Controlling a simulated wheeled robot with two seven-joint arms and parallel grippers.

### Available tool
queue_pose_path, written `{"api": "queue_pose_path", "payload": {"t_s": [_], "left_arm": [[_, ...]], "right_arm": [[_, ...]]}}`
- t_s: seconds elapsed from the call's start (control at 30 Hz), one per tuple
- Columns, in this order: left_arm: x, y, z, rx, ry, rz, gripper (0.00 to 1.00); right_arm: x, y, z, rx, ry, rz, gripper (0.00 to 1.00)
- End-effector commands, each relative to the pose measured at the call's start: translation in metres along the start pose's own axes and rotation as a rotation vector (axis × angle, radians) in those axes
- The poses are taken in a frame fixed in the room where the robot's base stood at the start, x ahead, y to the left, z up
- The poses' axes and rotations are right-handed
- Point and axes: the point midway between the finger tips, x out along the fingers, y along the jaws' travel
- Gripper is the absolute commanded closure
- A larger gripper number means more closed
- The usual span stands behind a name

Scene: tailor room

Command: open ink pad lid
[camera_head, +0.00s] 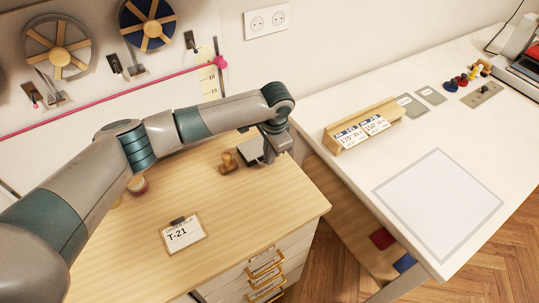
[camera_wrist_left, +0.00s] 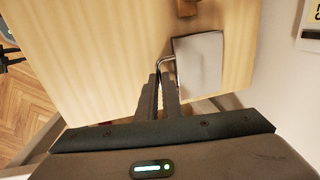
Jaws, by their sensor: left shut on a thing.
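The ink pad (camera_head: 248,150) is a small dark-edged block with a pale grey top, near the back right of the wooden desk. In the left wrist view, its flat grey lid (camera_wrist_left: 199,62) has a bent metal handle (camera_wrist_left: 166,62) on its left side. My left gripper (camera_head: 268,155) is low beside the pad and partly covers it. In the left wrist view, the fingers (camera_wrist_left: 163,78) are shut on the handle. Any gap between lid and base is too small to tell. My right gripper is in neither view.
A wooden stamp (camera_head: 228,162) stands just left of the pad; a round container (camera_head: 138,185) is farther left. A T-21 clipboard (camera_head: 183,234) lies toward the front of the desk (camera_head: 120,260). A white table (camera_head: 365,185) with a card holder (camera_head: 362,130) stands at right.

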Motion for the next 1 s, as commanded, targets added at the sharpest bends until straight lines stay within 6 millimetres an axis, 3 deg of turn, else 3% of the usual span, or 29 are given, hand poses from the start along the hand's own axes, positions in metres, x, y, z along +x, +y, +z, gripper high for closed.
{"api": "queue_pose_path", "payload": {"t_s": [0.4, 0.8, 1.0], "left_arm": [[-0.025, -0.015, -0.001, -0.005, 0.007, 0.228, 1.0], [-0.045, -0.037, 0.0, -0.004, 0.015, 0.48, 1.0], [-0.051, -0.046, 0.0, -0.002, 0.015, 0.472, 1.0]], "right_arm": [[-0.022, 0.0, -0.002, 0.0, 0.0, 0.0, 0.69], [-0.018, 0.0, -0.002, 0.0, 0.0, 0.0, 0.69], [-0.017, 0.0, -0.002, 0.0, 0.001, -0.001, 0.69]]}}
